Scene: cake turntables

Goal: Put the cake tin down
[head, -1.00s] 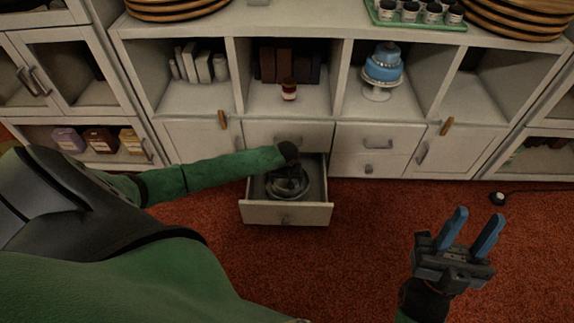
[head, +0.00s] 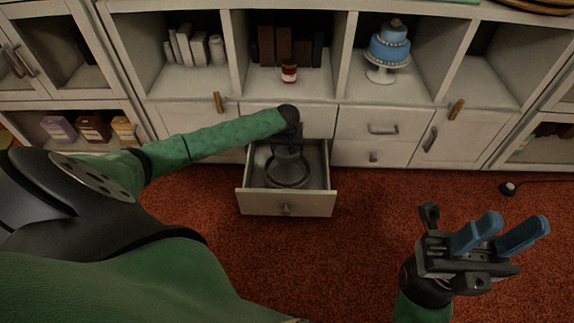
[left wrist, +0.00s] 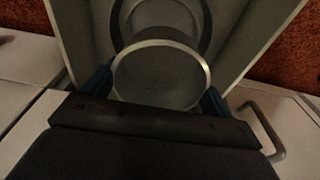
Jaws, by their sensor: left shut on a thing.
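The cake tin (left wrist: 160,75) is a round grey metal piece with a bright rim. In the left wrist view it sits between the two blue fingers of my left gripper (left wrist: 157,92), which is shut on it. In the head view my left gripper (head: 288,142) is above the open drawer (head: 286,205). A grey round shape (head: 287,176) shows below it, inside the drawer walls. I cannot tell whether the tin touches the drawer floor. My right gripper (head: 518,228) is open and empty at the lower right, over the carpet.
The white cabinet (head: 380,153) has closed drawers and doors beside the open drawer. Above are open shelves with books (head: 290,50), a red jar (head: 289,72) and a blue cake on a stand (head: 388,50). Red carpet (head: 370,225) lies clear in front.

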